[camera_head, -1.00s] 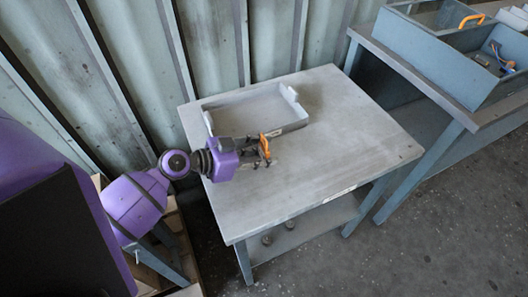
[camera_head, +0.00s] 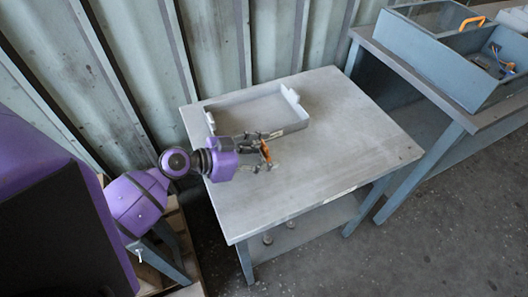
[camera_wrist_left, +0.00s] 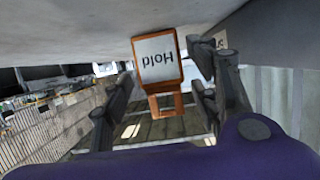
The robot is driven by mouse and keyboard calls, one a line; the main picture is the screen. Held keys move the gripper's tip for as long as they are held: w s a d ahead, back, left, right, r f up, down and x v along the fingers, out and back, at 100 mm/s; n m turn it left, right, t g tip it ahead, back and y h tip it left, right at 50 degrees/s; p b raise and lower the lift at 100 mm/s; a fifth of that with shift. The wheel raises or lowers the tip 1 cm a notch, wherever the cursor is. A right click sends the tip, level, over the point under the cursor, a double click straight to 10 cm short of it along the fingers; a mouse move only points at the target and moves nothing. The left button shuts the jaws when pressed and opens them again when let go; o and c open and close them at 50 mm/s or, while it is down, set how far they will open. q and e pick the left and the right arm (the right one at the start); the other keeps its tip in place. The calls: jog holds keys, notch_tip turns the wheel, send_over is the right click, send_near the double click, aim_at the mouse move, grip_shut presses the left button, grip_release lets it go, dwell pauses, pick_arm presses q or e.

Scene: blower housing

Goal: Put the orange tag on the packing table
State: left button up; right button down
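The orange tag (camera_head: 266,151) is at the left part of the packing table (camera_head: 330,150), in front of the grey tray. In the left wrist view the tag (camera_wrist_left: 158,62) shows a white face reading "Hold", upside down, and an orange loop towards me. It appears to rest on the tabletop, though the contact is hard to see. My left gripper (camera_head: 265,150) is open around the tag. In the left wrist view its fingers (camera_wrist_left: 160,95) are spread wide, with gaps on both sides of the tag. My right gripper is not in view.
A shallow grey tray (camera_head: 297,108) sits at the back left of the table. A workbench (camera_head: 425,78) with blue-grey bins (camera_head: 430,50) stands to the right; an orange handle-like item (camera_head: 471,22) is in one. The table's right and front areas are clear. A corrugated wall is behind.

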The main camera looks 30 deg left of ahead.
pick_arm(q)
jog(key=b+v, duration=0.2)
jog(key=v, duration=0.8)
jog(key=shift+s+a, duration=0.2)
jog(key=shift+s, duration=0.05)
jog(key=shift+s+a+r, duration=0.25)
jog(key=shift+s+r, duration=0.05)
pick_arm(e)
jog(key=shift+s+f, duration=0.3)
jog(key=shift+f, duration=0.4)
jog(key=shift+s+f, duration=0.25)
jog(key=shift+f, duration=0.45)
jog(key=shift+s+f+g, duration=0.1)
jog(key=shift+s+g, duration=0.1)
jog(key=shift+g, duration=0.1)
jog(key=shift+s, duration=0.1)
